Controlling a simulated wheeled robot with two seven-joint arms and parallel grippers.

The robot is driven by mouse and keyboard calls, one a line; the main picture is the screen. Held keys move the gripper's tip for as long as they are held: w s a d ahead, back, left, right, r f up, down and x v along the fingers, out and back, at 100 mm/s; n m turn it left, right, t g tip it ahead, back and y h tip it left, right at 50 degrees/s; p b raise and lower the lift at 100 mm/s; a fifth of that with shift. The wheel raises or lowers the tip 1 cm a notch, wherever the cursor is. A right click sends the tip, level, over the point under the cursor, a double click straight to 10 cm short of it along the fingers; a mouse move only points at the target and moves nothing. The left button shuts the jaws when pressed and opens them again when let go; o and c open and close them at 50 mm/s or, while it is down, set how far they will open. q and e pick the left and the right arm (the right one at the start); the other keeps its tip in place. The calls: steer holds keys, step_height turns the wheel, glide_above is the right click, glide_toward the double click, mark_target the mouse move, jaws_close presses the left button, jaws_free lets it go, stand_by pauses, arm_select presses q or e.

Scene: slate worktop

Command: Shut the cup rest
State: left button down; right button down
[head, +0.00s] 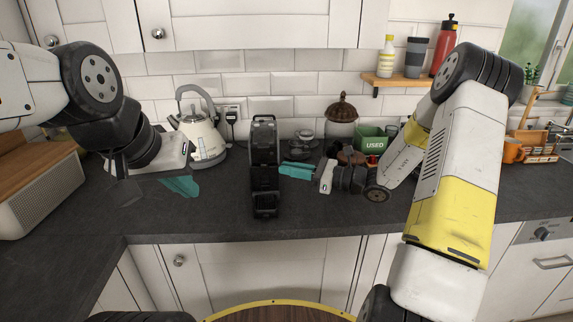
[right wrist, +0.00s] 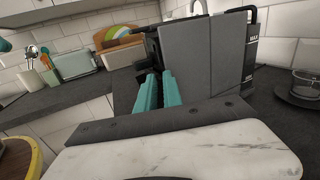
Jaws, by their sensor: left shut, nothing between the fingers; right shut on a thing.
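The black coffee machine (head: 263,140) stands on the worktop in the middle of the head view, and its grey side (right wrist: 208,58) fills the middle of the right wrist view. Its dark cup rest (head: 266,183) is at the machine's front; its exact angle is hard to make out. My right gripper (head: 284,168) reaches in from the right with teal fingers and is shut on the cup rest at the machine's front edge. The fingertips (right wrist: 160,80) partly hide the held part in the right wrist view. My left gripper (head: 192,187) is shut and empty, left of the machine and apart from it.
A white kettle (head: 200,135) stands behind left of the machine. A green box marked USED (head: 370,140), a lidded brown pot (head: 342,108) and a glass cup (head: 304,136) stand to the right. The worktop between my left gripper and the machine is clear.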

steer(key=shift+s+f+n+y, duration=0.45)
steer(key=shift+s+n, duration=0.3)
steer(key=shift+n, duration=0.4)
steer(key=shift+s+f+n+y, duration=0.4)
steer(key=shift+s+n, duration=0.35)
steer(key=shift+n, duration=0.45)
steer(key=shift+s+f+n+y, duration=0.45)
steer(key=shift+s+n, duration=0.3)
steer(key=shift+n, duration=0.4)
arm_select(q)
steer(key=w+d+f+y, duration=0.1)
steer(key=w+d+f, duration=0.1)
steer(key=w+d, duration=0.55)
steer(key=w+d+f+y, duration=0.1)
steer(key=w+d, duration=0.4)
steer(key=w, duration=0.6)
steer(key=x, duration=0.9)
steer(key=shift+s+f+n+g, duration=0.3)
steer(key=shift+s+f+g, duration=0.05)
steer(key=shift+g, duration=0.05)
steer(key=shift+d, duration=0.15)
